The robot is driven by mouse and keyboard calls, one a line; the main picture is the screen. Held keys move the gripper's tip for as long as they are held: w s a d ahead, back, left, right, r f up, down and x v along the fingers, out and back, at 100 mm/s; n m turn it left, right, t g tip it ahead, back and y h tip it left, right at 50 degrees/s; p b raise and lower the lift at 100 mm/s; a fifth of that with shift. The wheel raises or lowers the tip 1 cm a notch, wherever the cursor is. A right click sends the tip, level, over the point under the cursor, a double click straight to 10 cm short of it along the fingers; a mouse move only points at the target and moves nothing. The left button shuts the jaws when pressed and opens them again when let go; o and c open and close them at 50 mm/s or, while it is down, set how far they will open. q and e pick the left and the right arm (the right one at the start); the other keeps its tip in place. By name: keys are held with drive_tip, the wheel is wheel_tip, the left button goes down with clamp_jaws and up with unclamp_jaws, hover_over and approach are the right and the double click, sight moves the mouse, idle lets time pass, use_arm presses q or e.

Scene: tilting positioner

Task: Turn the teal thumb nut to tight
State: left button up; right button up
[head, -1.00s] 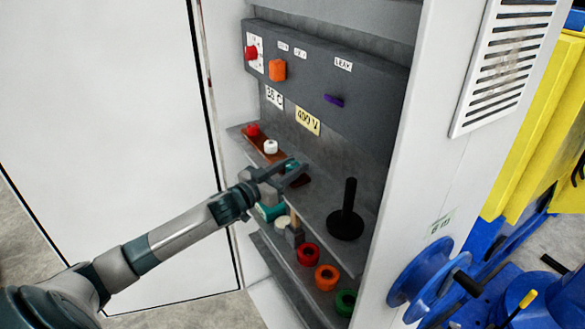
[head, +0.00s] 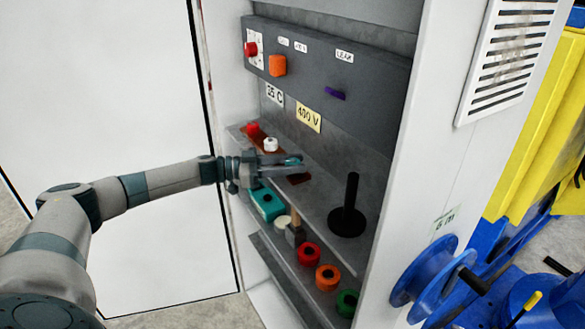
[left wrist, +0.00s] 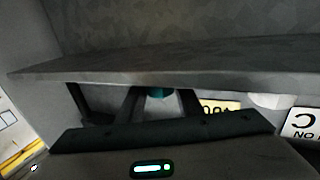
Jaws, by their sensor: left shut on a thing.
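The teal thumb nut (head: 293,159) shows as a small teal patch at the fingertips of my left gripper (head: 293,165), above the upper shelf of the cabinet. My left gripper reaches in from the left and is shut on the nut. In the left wrist view the teal nut (left wrist: 158,92) shows between the two dark fingers (left wrist: 160,103), partly hidden by the gripper body. A brown strip (head: 299,179) lies beneath the fingers. The nut's turn position and any tight mark cannot be made out. My right gripper is not in view.
A red knob (head: 252,129) and a white knob (head: 270,145) stand left of the gripper. A black post on a round base (head: 350,205) stands to the right. A teal box (head: 267,204) and several coloured rings sit below. The cabinet's right wall (head: 425,130) bounds the space.

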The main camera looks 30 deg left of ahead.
use_arm(q)
drive_tip(key=shift+w+m+g+h+b, duration=0.1)
drive_tip(key=shift+m+g+h+b, duration=1.25)
drive_tip(key=shift+g, duration=0.55)
drive_tip(key=o, duration=1)
drive_tip(key=shift+o, duration=0.2)
drive_tip(key=shift+b+v, duration=0.6)
drive_tip(key=shift+v, duration=0.25)
drive_tip(key=b+v, duration=0.6)
drive_tip(key=v, duration=0.9)
drive_tip(key=shift+a+r+b, duration=0.25)
drive_tip(key=shift+a+b, duration=0.05)
